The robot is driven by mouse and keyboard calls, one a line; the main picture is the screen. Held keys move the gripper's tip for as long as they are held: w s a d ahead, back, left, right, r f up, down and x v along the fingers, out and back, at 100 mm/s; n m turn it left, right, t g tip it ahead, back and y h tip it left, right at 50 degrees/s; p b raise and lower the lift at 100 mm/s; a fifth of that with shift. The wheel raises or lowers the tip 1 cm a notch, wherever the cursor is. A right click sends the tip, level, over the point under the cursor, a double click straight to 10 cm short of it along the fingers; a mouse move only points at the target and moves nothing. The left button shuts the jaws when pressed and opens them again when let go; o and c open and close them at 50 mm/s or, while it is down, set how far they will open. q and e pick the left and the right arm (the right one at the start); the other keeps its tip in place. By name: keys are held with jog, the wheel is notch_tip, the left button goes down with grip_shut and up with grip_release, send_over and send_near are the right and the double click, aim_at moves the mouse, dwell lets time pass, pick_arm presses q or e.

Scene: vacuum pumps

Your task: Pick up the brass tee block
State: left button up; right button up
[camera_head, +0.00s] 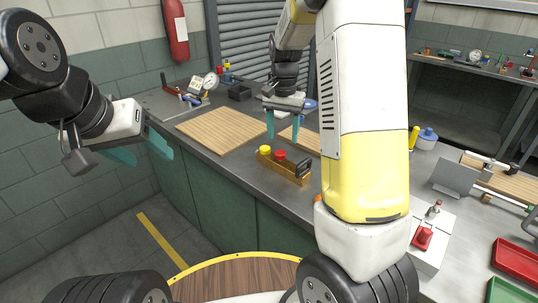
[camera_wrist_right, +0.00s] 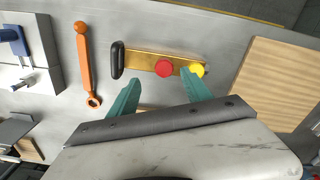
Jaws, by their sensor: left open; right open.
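The brass tee block (camera_head: 293,173) is a long brass-coloured bar with a yellow knob, a red knob and a black handle, lying on the grey bench. In the right wrist view the brass tee block (camera_wrist_right: 143,64) lies across the top middle. My right gripper (camera_head: 283,130) is open and empty above the bench near the block. In its wrist view the right gripper's fingertips (camera_wrist_right: 158,80) are apart, just below the block in the picture. My left gripper (camera_head: 142,150) is open and empty at the left, out over the floor, away from the block.
An orange wrench (camera_wrist_right: 86,65) lies left of the block in the wrist view. Wooden boards lie nearby, one at the bench's back left (camera_head: 222,129). A red tray (camera_head: 517,258) and a white unit with a red lever (camera_head: 432,240) are at the right.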

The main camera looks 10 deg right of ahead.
aim_at(280, 153)
jog(key=f, duration=0.7)
jog(key=shift+w+a, duration=0.2)
jog(key=shift+a, duration=0.15)
grip_shut()
jog(key=shift+r, duration=0.1)
dwell(0.9)
